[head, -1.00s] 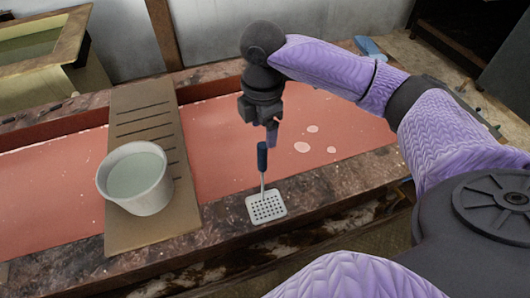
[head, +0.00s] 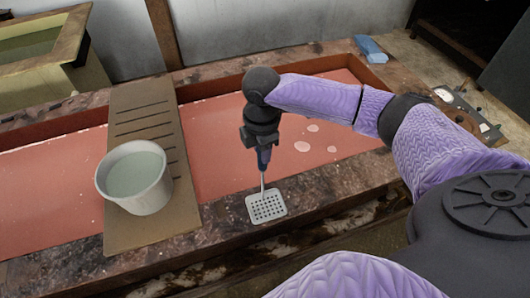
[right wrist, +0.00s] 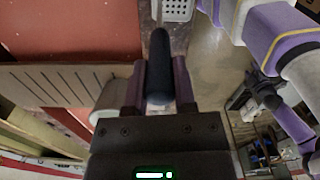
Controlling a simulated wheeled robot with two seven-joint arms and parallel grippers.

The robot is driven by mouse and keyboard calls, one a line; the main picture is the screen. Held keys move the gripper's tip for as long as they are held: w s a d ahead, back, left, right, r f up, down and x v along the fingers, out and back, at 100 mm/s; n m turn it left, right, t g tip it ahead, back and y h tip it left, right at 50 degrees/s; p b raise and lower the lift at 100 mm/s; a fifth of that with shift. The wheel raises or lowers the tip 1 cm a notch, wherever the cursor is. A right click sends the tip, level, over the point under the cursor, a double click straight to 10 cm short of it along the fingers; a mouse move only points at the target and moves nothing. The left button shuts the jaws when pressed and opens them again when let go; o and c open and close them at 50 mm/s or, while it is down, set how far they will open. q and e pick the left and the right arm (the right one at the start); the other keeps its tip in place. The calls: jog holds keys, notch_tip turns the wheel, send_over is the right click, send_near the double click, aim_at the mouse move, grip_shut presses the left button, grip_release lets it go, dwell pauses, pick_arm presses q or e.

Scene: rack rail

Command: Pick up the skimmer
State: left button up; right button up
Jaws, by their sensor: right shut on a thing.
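The skimmer (head: 267,206) has a square perforated white head, a thin metal shaft and a dark blue handle. Its head rests on the near stone rim of the trough, and its handle points up and away. My right gripper (head: 263,160) is shut on the handle from above. In the right wrist view the dark handle (right wrist: 160,72) lies between the two fingers, and part of the perforated head (right wrist: 176,9) shows at the top edge. My left gripper is not in view.
A white bucket (head: 146,207) of pale liquid stands on a slotted brown board (head: 122,237) across the trough, left of the skimmer. Reddish liquid (head: 219,175) with pale spots fills the trough. A blue object (head: 370,48) lies on the far rim, and a gauge panel (head: 466,106) is at right.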

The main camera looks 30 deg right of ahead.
grip_shut()
notch_tip(320, 180, up, 10)
jog(key=shift+f+p, duration=0.2)
jog(key=shift+p, duration=0.35)
notch_tip(320, 180, up, 4)
jog(key=p, duration=0.5)
jog(key=shift+f, duration=0.25)
